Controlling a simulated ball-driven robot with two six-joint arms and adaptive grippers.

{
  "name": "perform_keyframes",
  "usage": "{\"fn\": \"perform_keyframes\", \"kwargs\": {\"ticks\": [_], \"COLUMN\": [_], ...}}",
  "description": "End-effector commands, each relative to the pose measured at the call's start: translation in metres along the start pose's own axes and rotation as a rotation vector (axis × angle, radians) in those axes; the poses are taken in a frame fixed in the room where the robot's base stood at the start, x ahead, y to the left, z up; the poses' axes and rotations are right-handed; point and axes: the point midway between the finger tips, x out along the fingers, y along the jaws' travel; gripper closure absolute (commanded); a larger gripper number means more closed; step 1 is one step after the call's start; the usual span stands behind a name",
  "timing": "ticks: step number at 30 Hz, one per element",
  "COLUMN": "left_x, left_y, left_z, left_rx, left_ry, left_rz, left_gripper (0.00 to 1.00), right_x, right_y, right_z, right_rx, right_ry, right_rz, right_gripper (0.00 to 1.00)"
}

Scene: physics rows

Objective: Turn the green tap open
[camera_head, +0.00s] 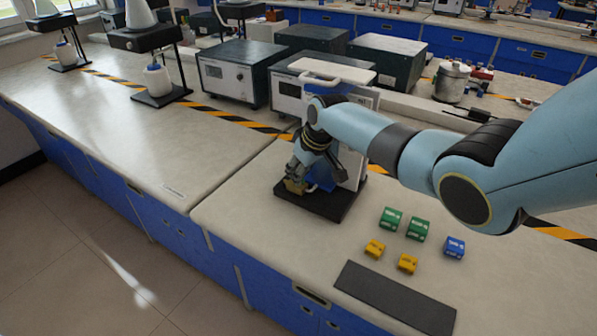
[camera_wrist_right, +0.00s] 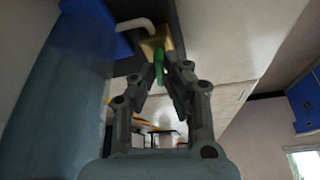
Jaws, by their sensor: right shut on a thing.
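The green tap handle (camera_wrist_right: 158,62) shows in the wrist view, sticking out from a brass tap body (camera_wrist_right: 152,44) with a pale curved pipe (camera_wrist_right: 134,25) beside it. My right gripper (camera_wrist_right: 159,72) is shut on the green handle, with a fingertip on each side. In the head view, my right gripper (camera_head: 305,177) reaches down to the brass part (camera_head: 294,186) at the front of a stand on a black base (camera_head: 318,205). The green handle is hidden by my gripper in that view. My left gripper is not in view.
Green blocks (camera_head: 391,217), yellow blocks (camera_head: 375,249) and a blue block (camera_head: 454,247) lie right of the stand. A dark mat (camera_head: 394,298) lies at the front edge. Instrument boxes (camera_head: 232,72) stand behind. The bench to the left is mostly clear.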

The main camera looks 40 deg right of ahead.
Motion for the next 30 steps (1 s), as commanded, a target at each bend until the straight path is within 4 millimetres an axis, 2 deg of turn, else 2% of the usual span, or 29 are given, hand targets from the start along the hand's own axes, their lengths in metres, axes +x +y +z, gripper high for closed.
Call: {"fn": "perform_keyframes", "kwargs": {"ticks": [10,26,27,30], "left_x": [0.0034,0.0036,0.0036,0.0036], "left_y": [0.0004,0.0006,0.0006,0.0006], "left_z": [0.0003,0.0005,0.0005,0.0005], "left_rx": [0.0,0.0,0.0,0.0], "left_ry": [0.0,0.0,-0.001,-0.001], "left_rz": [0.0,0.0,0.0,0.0], "left_gripper": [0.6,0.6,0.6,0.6], "right_x": [0.0004,0.0001,0.0002,0.0001], "right_y": [0.0012,0.0015,0.0015,0.0015], "right_z": [0.0003,0.0004,0.0004,0.0004], "right_rx": [-0.12,-0.138,-0.138,-0.138], "right_ry": [-0.001,-0.002,-0.002,-0.002], "right_rz": [-0.049,-0.056,-0.056,-0.056], "right_gripper": [1.0,1.0,0.85,0.72]}}
